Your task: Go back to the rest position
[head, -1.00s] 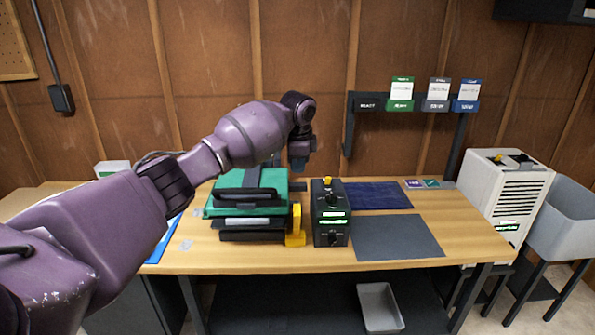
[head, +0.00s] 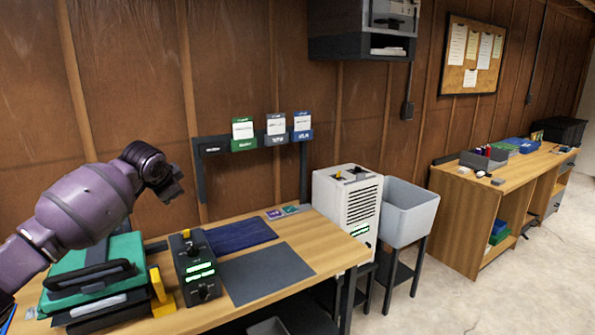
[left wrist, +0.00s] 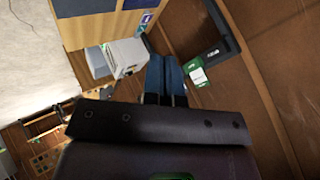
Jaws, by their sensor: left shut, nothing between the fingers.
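My left arm comes in from the left in the head view and reaches over the workbench (head: 315,235). Its gripper (head: 172,190) is in the air, above and behind the green-topped press (head: 120,250) and the black control box (head: 195,265). It touches nothing that I can see. In the left wrist view the two blue-grey fingers (left wrist: 165,80) lie close together, shut and empty. My right gripper is in neither view.
A dark blue cloth (head: 240,235) and a grey mat (head: 265,273) lie on the bench. A card rack (head: 255,143) is on the wall behind. A white machine (head: 347,210) and a grey bin (head: 408,212) stand to the right. Open floor (head: 420,300) lies before a second bench (head: 465,215).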

